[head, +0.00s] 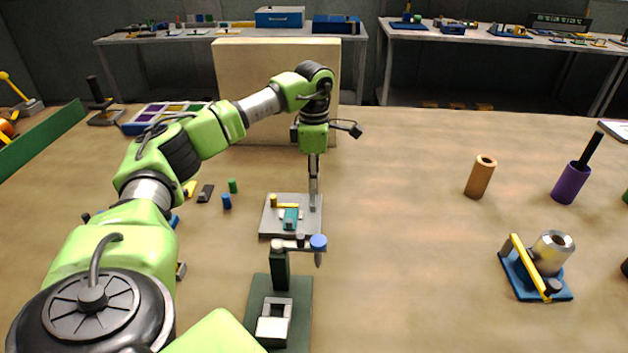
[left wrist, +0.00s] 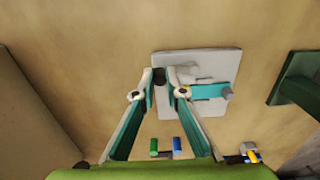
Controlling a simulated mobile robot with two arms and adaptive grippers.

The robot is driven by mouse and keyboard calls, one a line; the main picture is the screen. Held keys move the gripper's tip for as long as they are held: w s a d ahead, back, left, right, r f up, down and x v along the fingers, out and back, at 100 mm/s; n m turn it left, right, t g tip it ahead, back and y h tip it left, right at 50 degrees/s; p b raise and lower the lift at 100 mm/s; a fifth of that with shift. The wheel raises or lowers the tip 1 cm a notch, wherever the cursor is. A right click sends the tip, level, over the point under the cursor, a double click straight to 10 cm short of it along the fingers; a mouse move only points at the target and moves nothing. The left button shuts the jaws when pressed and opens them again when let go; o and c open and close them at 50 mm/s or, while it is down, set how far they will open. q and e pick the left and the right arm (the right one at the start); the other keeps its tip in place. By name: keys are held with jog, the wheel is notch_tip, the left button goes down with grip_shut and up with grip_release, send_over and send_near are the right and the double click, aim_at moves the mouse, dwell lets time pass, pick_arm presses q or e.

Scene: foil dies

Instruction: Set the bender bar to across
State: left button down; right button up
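A small light-grey plate (head: 270,230) on the table carries a teal piece (head: 290,219) and a yellow bar (head: 288,205); which part is the bender bar I cannot tell for sure. The plate (left wrist: 225,62) also shows in the left wrist view, with a long teal piece (left wrist: 207,91) pointing right. My left gripper (head: 314,205) points straight down over the plate's right side in the head view. In the left wrist view its fingertips (left wrist: 161,76) stand a little apart, with a small dark round part between them. Whether they touch it I cannot tell. My right gripper is out of view.
A dark green fixture (head: 303,310) with a blue-topped knob (head: 318,242) stands just in front. Small pegs (head: 227,202) lie to the left, and a cream block (head: 250,75) stands behind. A blue-based fixture (head: 525,283) and an orange cylinder (head: 481,177) stand right.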

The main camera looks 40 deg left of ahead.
pick_arm(q)
jog(key=shift+s+a+n, duration=0.1)
jog(key=shift+n, duration=0.2)
jog(key=shift+s+a+r+n+p, duration=0.15)
jog(key=shift+n+p, duration=0.35)
jog(key=shift+p, duration=0.05)
jog(key=shift+s+a+n+p, duration=0.25)
jog(key=shift+n+p, duration=0.1)
jog(key=shift+n, duration=0.25)
jog(key=shift+s+a+n+p, duration=0.1)
jog(key=shift+s+n+p, duration=0.15)
jog(key=shift+n, duration=0.35)
jog(key=n, duration=0.1)
jog(key=s+n+p, duration=0.1)
jog(key=n, duration=0.1)
jog(key=n+p, duration=0.1)
jog(key=shift+s+a, duration=0.3)
jog(key=shift+s, duration=0.05)
jog(key=s+n, duration=0.1)
jog(key=n, duration=0.1)
jog(key=s+n+p, duration=0.1)
jog(key=n, duration=0.2)
jog(key=shift+s+d+n+p, duration=0.25)
jog(key=shift+s+n, duration=0.2)
jog(key=shift+n, duration=0.8)
jog(key=shift+s+d+n+p, duration=0.1)
jog(key=shift+s+d+n, duration=0.3)
jog(key=shift+n, duration=0.85)
